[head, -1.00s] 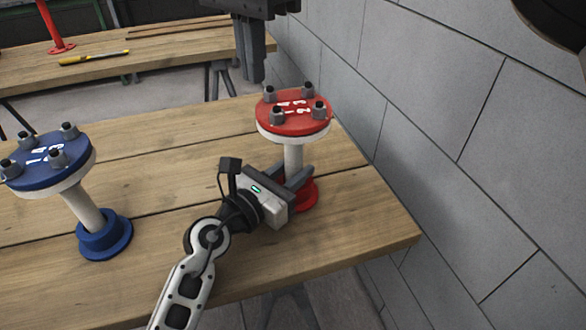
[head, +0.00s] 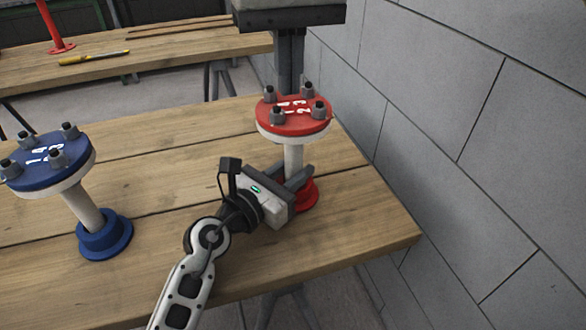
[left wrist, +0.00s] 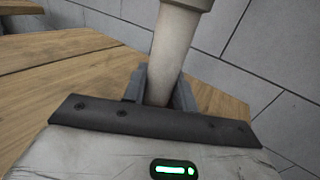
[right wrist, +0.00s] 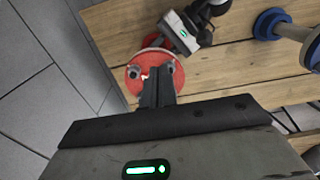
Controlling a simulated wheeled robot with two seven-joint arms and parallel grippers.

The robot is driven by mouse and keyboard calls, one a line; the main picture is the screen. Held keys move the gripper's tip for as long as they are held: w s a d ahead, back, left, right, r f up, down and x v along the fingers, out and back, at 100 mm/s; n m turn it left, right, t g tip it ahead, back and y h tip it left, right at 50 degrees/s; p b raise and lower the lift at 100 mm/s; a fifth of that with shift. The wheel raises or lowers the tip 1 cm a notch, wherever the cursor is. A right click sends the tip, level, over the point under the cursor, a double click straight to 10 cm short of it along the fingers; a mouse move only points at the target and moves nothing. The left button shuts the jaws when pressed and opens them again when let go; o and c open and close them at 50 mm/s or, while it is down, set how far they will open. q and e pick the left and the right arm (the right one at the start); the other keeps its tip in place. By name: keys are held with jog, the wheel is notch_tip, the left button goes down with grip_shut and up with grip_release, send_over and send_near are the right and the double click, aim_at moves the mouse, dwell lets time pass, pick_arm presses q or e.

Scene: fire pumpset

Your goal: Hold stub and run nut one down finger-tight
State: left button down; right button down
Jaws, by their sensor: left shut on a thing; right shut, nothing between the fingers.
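The red-topped stub (head: 293,143) stands upright near the bench's right end, with a red flange (head: 292,106), a pale pipe and a red base. Several grey nuts on studs ring the flange, with white numbers between them. My left gripper (head: 297,180) is shut around the pipe just above the base; the left wrist view shows the pipe (left wrist: 170,65) between its fingers. My right gripper (head: 290,88) is shut and empty, pointing down at the far side of the flange. In the right wrist view its fingertips (right wrist: 157,72) overlap the flange (right wrist: 142,80) and partly hide its nuts. Contact with a nut cannot be told.
A blue-topped stub (head: 85,205) with similar nuts stands tilted-looking at the left of the wooden bench (head: 180,185). A grey block wall (head: 450,130) runs close along the right. A second bench (head: 150,55) behind holds a yellow-handled tool (head: 95,58) and a red post.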

aim_at(284, 127)
jog(key=shift+f, duration=2.35)
jog(key=shift+w+a, duration=0.2)
jog(key=shift+a, duration=0.05)
jog(key=shift+s+a, duration=0.1)
jog(key=shift+a, duration=0.05)
jog(key=shift+s+a, duration=0.2)
jog(key=shift+a, duration=0.35)
jog(key=shift+w+a, duration=0.1)
jog(key=shift+s, duration=0.2)
